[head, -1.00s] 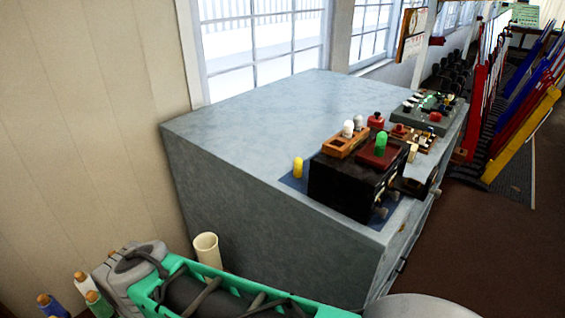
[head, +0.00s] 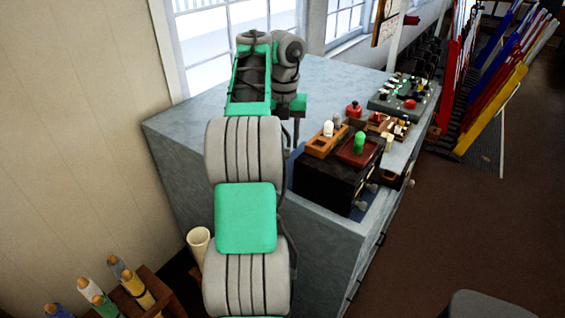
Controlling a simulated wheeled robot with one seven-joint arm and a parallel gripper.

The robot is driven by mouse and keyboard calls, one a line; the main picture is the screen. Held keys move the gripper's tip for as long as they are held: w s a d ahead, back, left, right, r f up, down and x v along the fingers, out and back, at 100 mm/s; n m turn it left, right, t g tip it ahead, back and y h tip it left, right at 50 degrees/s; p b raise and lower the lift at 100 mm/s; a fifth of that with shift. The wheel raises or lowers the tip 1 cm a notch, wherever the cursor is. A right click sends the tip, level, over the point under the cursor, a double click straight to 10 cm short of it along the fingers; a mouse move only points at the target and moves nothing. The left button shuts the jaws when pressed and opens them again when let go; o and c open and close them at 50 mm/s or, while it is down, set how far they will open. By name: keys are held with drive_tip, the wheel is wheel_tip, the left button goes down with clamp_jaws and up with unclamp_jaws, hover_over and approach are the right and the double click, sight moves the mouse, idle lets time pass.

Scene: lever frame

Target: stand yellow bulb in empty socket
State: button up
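My arm reaches up across the middle of the head view. Its end, with my gripper (head: 297,118), is over the grey cabinet top, left of the dark box; the fingers are too small and partly hidden to tell open from shut. The yellow bulb does not show now; my arm covers the area left of the box where it stood. On the dark box (head: 325,186) sit an orange-brown wooden block (head: 319,148) with a white bulb (head: 328,129), and a dark red block (head: 350,155) with a green bulb (head: 360,142). I cannot make out an empty socket.
The grey cabinet top (head: 190,125) is clear at the left. Behind the box are a red knob (head: 353,109) and a panel with several small knobs (head: 402,97). A cream cup (head: 199,240) and a rack of several bottles (head: 140,285) are low at the left.

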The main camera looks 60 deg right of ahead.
drive_tip(key=f+b, duration=0.5)
drive_tip(key=f, duration=0.2)
drive_tip(key=shift+w+b, duration=0.2)
drive_tip(key=shift+b, duration=0.15)
drive_tip(key=shift+a+r, duration=0.1)
drive_tip(key=shift+r, duration=0.05)
clamp_jaws()
